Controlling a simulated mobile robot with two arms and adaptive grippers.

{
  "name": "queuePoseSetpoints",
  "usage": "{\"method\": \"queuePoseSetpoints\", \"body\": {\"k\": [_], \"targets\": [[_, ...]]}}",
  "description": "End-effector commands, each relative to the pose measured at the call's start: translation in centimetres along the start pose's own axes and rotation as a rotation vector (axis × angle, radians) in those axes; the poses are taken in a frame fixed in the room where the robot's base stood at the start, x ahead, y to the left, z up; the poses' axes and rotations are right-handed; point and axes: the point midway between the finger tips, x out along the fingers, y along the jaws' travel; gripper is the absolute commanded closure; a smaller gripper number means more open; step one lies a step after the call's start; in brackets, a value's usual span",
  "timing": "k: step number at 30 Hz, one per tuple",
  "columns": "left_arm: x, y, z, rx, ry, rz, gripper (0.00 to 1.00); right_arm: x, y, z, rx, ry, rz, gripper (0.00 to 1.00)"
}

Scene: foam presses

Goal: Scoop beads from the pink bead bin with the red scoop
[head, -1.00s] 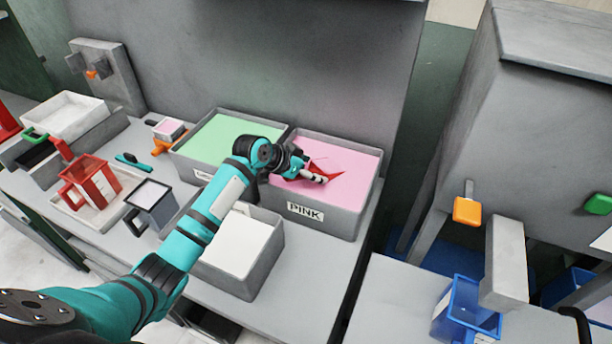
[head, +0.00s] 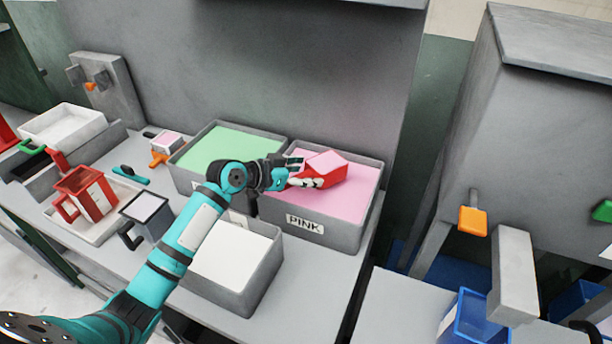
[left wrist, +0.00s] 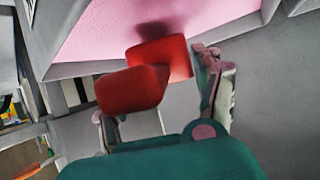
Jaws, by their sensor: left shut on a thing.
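The red scoop (head: 326,176) is over the pink bead bin (head: 318,234) in the head view, with pink beads filling its top. My left gripper (head: 304,181) is shut on the scoop's handle, at the left side of the scoop. In the left wrist view the scoop (left wrist: 165,57) shows its red underside and red handle (left wrist: 132,89) between the fingers of my gripper (left wrist: 160,95). The pink beads (left wrist: 110,25) lie beyond it. The scoop casts a shadow on the beads and seems to be above them. My right gripper is not in view.
A green bead bin (head: 206,183) stands left of the pink one and a white bead bin (head: 236,262) in front. A grey pitcher (head: 147,215) and a red pitcher (head: 84,192) stand to the left. A machine with an orange lever (head: 472,220) is at the right.

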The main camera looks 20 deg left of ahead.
Motion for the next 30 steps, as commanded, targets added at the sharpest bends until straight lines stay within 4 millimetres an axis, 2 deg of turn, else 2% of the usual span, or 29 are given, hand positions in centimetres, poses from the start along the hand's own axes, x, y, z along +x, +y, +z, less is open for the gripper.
{"method": "queuePoseSetpoints", "body": {"k": [18, 30], "targets": [[-2.8, -0.1, -3.2, 0.001, 0.063, -0.001, 0.68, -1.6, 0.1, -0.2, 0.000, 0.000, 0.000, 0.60], [-3.3, 0.0, -3.8, 0.000, 0.077, -0.001, 0.68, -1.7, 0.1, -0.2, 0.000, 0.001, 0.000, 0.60]]}}
